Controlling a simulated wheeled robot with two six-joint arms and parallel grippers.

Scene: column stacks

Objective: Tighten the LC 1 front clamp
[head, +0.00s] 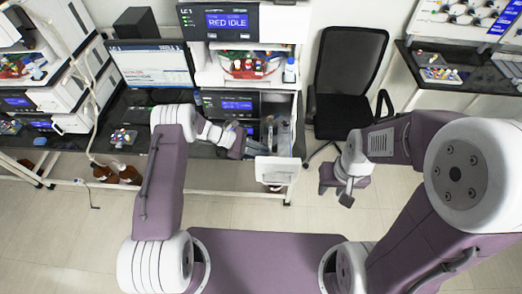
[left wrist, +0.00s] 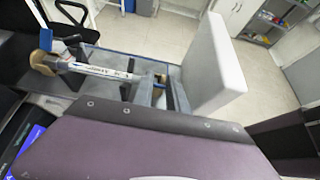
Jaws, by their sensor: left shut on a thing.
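In the head view my left gripper (head: 246,146) is at the open column bay of the middle instrument stack, beside its pale open door (head: 276,170). In the left wrist view the same door (left wrist: 214,66) stands out to the right. A white labelled column (left wrist: 95,69) with tan ends lies across the bay there. My left gripper (left wrist: 152,94) is shut at the column's right end, on what looks like the front clamp; the clamp is mostly hidden by the jaws. My right gripper (head: 345,192) hangs over the floor, away from the stack; its jaw gap is unclear.
The stack has a blue display reading RED IDLE (head: 228,21) and a lower blue display (head: 237,105). A monitor (head: 151,64) stands left. A black chair (head: 349,75) stands right of the stack. The floor in front (head: 225,212) is clear.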

